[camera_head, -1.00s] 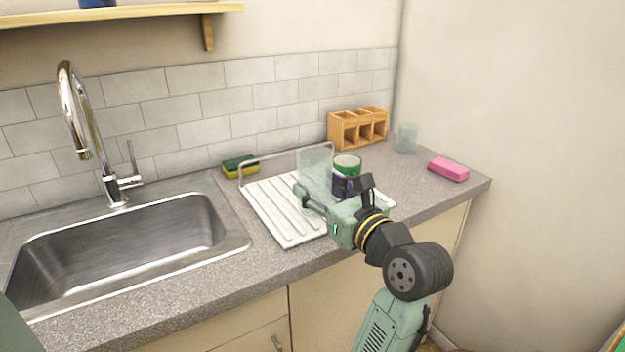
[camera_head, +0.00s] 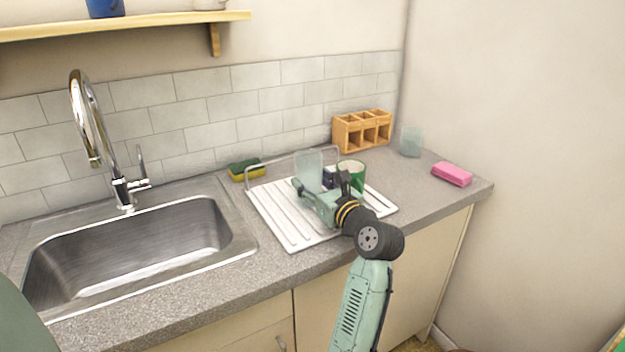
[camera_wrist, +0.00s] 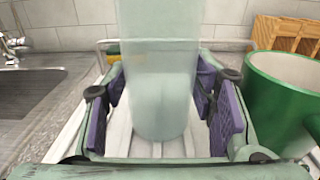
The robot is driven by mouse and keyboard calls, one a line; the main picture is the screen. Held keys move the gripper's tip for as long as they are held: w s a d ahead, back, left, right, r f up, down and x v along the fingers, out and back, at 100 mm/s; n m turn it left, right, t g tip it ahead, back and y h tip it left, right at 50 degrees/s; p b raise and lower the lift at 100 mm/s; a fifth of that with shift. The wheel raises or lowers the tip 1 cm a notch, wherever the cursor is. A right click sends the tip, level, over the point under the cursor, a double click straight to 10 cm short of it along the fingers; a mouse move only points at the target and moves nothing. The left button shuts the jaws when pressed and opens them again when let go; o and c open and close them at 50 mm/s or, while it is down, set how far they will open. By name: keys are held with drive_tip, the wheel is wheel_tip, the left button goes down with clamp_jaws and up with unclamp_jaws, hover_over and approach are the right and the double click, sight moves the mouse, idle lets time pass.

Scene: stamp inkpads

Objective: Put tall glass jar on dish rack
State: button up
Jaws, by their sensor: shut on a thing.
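The tall glass jar (camera_wrist: 160,75) is pale, see-through and upright between the purple finger pads of my gripper (camera_wrist: 163,112) in the wrist view. In the head view the jar (camera_head: 309,167) stands over the white dish rack (camera_head: 283,221), near its back wire rail. My gripper (camera_head: 313,197) is shut on the jar from the front. The rack's ribs also show below the jar in the wrist view. I cannot tell whether the jar's base touches the rack.
A green mug (camera_head: 353,177) is close to the right of my gripper. A sponge (camera_head: 246,170) lies behind the rack, and a sink (camera_head: 130,250) is to the left. A wooden organizer (camera_head: 362,131), a glass cup (camera_head: 411,142) and a pink block (camera_head: 452,174) are at the right.

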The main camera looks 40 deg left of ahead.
drive_tip(key=shift+f, duration=0.15)
drive_tip(key=o, duration=1.2)
